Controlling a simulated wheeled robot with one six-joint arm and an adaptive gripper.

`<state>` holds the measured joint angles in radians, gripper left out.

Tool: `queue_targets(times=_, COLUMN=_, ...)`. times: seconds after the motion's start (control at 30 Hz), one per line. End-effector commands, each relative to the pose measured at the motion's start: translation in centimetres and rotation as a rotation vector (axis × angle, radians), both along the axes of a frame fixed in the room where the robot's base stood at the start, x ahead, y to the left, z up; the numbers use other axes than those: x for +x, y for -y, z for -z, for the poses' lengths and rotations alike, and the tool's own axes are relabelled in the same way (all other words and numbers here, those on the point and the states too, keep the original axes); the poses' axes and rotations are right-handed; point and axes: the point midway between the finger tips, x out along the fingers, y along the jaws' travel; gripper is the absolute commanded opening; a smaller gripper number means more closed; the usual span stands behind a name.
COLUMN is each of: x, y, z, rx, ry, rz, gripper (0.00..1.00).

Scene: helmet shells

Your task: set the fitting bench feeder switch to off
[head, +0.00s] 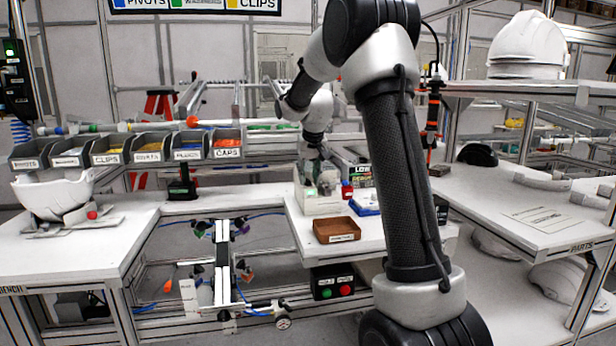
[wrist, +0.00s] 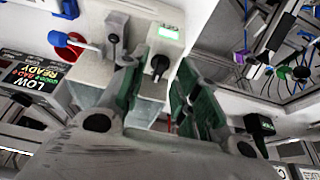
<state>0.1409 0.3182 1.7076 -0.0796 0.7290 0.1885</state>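A pale box (head: 318,205) stands on the bench below my gripper (head: 318,168), and a small green light shows on it. In the wrist view the same box (wrist: 100,75) carries a lit green label (wrist: 168,32) and a black rotary knob (wrist: 160,65), probably the feeder switch. Its lettering is too small to read. In the wrist view my gripper (wrist: 160,98) is open, with green-padded fingers apart. The knob appears between the fingertips, and I see no clear contact. A grey lever (wrist: 113,35) stands left of the knob.
A brown tray (head: 337,230) and a blue-rimmed tray (head: 364,205) lie near the box. A red knob (wrist: 68,45) and a "LOW READY" sign (wrist: 38,75) are left in the wrist view. A green-and-red button box (head: 333,282) hangs below the bench. Labelled bins (head: 150,148) line the back.

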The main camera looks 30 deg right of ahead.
Motion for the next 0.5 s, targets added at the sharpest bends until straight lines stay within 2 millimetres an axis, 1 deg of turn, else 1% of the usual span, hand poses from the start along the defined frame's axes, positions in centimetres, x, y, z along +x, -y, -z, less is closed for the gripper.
queue_targets(times=0.1, x=0.22, y=0.07, z=0.50, rx=0.000, ry=0.001, rz=0.000, gripper=0.31)
queue_targets(times=0.33, x=0.23, y=0.08, z=0.55, rx=0.000, ry=0.001, rz=0.000, gripper=0.31)
queue_targets(times=0.47, x=0.23, y=0.08, z=0.55, rx=0.000, ry=0.001, rz=0.000, gripper=0.08)
queue_targets(times=0.5, x=0.22, y=0.07, z=0.54, rx=0.000, ry=0.001, rz=0.000, gripper=0.00)
